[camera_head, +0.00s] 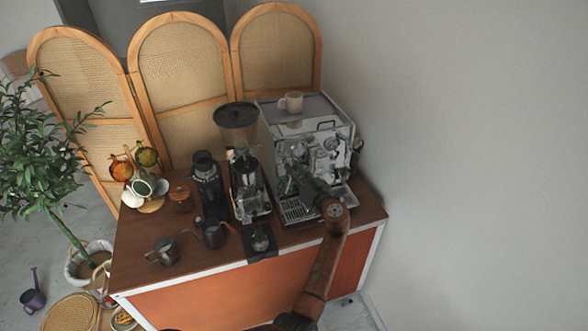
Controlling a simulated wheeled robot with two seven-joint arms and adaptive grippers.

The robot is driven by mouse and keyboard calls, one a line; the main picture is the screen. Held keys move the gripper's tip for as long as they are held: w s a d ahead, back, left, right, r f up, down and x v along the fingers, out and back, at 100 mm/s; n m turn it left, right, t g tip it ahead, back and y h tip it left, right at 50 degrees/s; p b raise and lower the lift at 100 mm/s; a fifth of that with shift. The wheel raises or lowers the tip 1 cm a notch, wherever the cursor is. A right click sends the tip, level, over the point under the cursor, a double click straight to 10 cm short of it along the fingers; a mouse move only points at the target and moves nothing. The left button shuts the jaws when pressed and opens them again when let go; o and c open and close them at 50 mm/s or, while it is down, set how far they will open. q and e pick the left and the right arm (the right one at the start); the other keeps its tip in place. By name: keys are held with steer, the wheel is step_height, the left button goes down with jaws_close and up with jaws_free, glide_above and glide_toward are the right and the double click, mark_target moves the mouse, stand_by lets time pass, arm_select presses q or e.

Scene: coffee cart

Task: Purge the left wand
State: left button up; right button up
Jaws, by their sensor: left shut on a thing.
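The espresso machine (335,150) stands at the right end of the wooden cart, with a chrome front. My left arm comes up from the bottom, and my left gripper (297,172) is at the left part of the machine's front. It is shut on a small part there; the fingers and arm hide it, so I cannot tell whether it is the left wand or a knob. The left wand itself is not clearly made out. The drip tray (294,211) lies below the gripper. My right gripper is not in view.
A coffee grinder (238,118) stands close left of the machine. A cup (291,102) sits on the machine. A kettle (213,233), a metal pitcher (163,250) and a mug rack (153,206) stand further left. A wall is close on the right.

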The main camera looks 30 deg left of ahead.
arm_select(q)
jaws_close()
steer(key=shift+r, duration=0.1)
steer(key=shift+r+g+h+p, duration=0.3)
steer(key=shift+r+h+p, duration=0.15)
steer(key=shift+p, duration=0.3)
steer(key=h+p, duration=0.1)
steer(key=r+g+h+p, duration=0.1)
steer(key=p, duration=0.1)
steer(key=g+h+p, duration=0.1)
steer(key=p, duration=0.1)
steer(key=shift+w+a+r+m, duration=0.15)
steer(key=shift+w+r+m, duration=0.05)
steer(key=shift+r+m, duration=0.2)
steer(key=shift+w+a+g+h+p, duration=0.15)
steer(key=shift+g+h+p, duration=0.5)
steer(key=shift+p, duration=0.6)
steer(key=o, duration=0.7)
jaws_free()
steer(key=shift+f, duration=0.15)
steer(key=shift+c, duration=0.2)
